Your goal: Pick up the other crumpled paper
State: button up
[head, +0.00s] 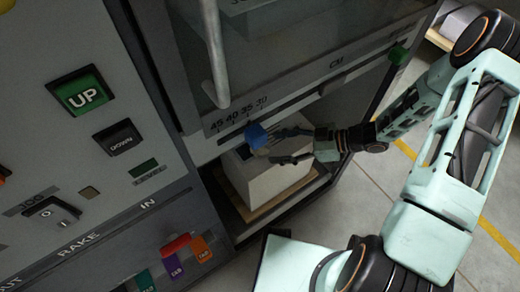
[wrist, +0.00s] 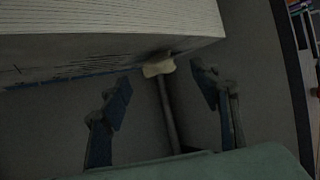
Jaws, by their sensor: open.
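No thing shows clearly as crumpled paper. In the wrist view a small pale lump (wrist: 158,68) sits at the end of a grey rod (wrist: 168,115), under the edge of a large white stack of sheets; I cannot tell whether it is paper. My gripper (wrist: 162,92) is open, with one blue-padded finger on each side of the rod and the lump just beyond the tips. In the head view my gripper (head: 272,148) reaches into the machine's lower bay, fingers over the white stack (head: 275,183). A blue patch at its upper fingertip may be its pad.
The machine's panel (head: 60,150) with a green UP button (head: 82,95) stands at left. A glass door with a vertical handle (head: 215,50) hangs above the bay. The stack rests on a wooden board (head: 290,203). Open floor (head: 405,185) lies to the right.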

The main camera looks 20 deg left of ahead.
aim_at(265, 148)
jog(key=x, duration=0.2)
jog(key=b+x, duration=0.1)
jog(key=x, duration=0.2)
jog(key=shift+w+a, duration=0.1)
jog(key=shift+w, duration=0.05)
jog(key=shift+c, duration=0.6)
jog(key=c, duration=0.7)
